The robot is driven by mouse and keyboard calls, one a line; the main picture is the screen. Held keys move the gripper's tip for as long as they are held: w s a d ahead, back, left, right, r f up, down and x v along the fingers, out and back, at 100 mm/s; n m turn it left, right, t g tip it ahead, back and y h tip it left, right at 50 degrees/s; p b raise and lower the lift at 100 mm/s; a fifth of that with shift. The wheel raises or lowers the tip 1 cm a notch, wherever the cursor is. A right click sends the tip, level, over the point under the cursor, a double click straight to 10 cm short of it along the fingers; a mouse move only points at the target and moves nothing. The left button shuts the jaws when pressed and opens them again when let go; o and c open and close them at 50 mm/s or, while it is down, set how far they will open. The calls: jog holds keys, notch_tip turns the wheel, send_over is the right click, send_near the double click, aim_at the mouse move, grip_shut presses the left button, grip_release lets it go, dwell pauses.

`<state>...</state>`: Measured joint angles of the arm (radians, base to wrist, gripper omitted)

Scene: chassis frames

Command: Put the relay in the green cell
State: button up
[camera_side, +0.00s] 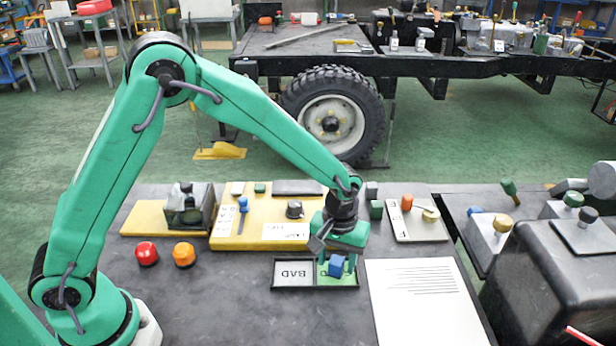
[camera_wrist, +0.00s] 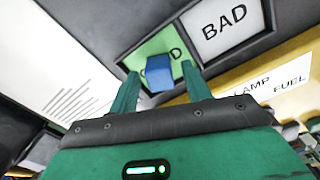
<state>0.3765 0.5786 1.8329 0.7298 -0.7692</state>
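The relay, a small blue block (camera_side: 336,266), is at the green cell (camera_side: 349,280) of a black two-cell tray (camera_side: 302,289). In the wrist view the blue block (camera_wrist: 159,73) covers the middle of the green cell's lettering (camera_wrist: 140,57). My gripper (camera_side: 338,268) points down over that cell. In the wrist view my gripper's fingers (camera_wrist: 160,72) stand apart, one on each side of the block, with a gap at both sides. I cannot tell whether the block rests fully on the cell floor. The other cell, white and marked BAD (camera_side: 293,271), is empty.
A white printed sheet (camera_side: 425,300) lies right of the tray. A yellow panel (camera_side: 270,228) with knobs stands behind it. The bench in front of the tray is clear.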

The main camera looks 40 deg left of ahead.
aim_at(337, 260)
jog(key=shift+r, duration=0.1)
notch_tip(337, 260, up, 12)
dwell(0.8)
dwell(0.5)
jog(key=s+a+r+m+t, duration=0.2)
jog(key=s+a+r+t, duration=0.1)
jog(key=s+a+r, duration=0.6)
jog(key=s+a+r+m+t, duration=0.1)
jog(key=s+a+m+t, duration=0.1)
jog(key=s+a, duration=0.6)
jog(key=s, duration=0.3)
jog(key=shift+s+r+m+t, duration=0.15)
jog(key=shift+m+t, duration=0.15)
dwell(0.8)
